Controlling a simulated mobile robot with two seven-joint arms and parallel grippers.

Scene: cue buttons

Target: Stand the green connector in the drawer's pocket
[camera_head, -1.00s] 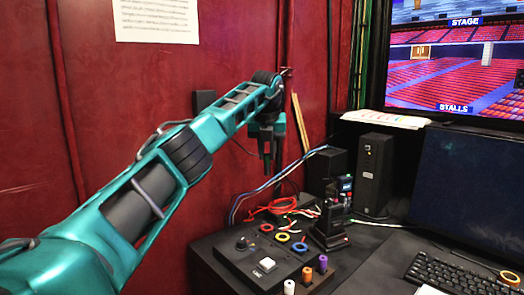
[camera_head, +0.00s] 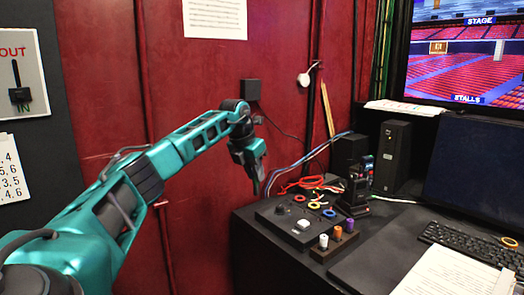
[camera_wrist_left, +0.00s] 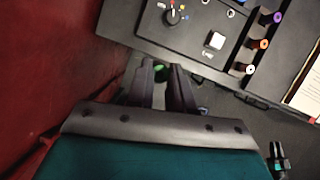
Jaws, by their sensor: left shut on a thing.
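My left gripper (camera_head: 257,188) hangs fingers down just left of the black desk's left edge, in front of the red wall. In the left wrist view its two dark fingers (camera_wrist_left: 161,78) are close together on a small green thing, the green connector (camera_wrist_left: 161,72), mostly hidden between the fingertips. In the head view the connector is too small to make out. I cannot clearly make out the drawer or its pocket in either view. My right gripper is not in view.
The desk carries a black control panel (camera_head: 283,220) with a knob and a white button (camera_head: 303,225). A block with white, orange and purple pegs (camera_head: 335,243) stands at its front right. Cables, speakers, a keyboard (camera_head: 470,245) and papers (camera_head: 455,275) lie farther right.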

